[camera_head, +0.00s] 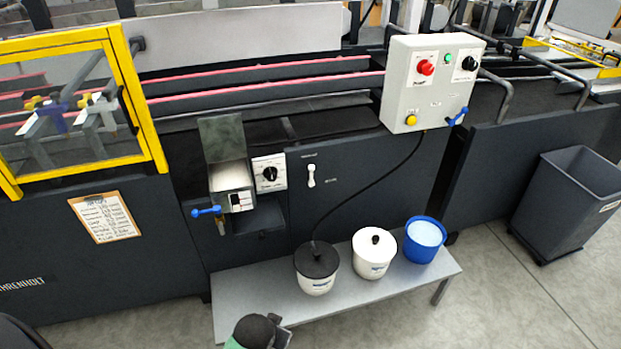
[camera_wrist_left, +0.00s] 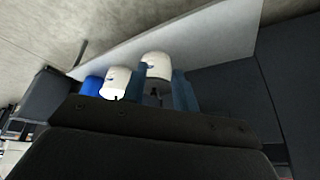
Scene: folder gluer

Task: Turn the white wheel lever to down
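A small white lever (camera_head: 311,175) sits on the dark front panel of the machine in the head view, roughly upright, with small labels above and beside it. Neither the lever nor the wheel is seen in that view.
A low grey bench (camera_head: 235,307) holds a black-lidded pot (camera_head: 317,281), a white pot (camera_head: 374,264) and a blue bucket (camera_head: 418,249). A control box (camera_head: 430,90) trails a black cable past the lever. A glue unit with blue handle (camera_head: 207,211) is left; a grey bin (camera_head: 565,205) right.

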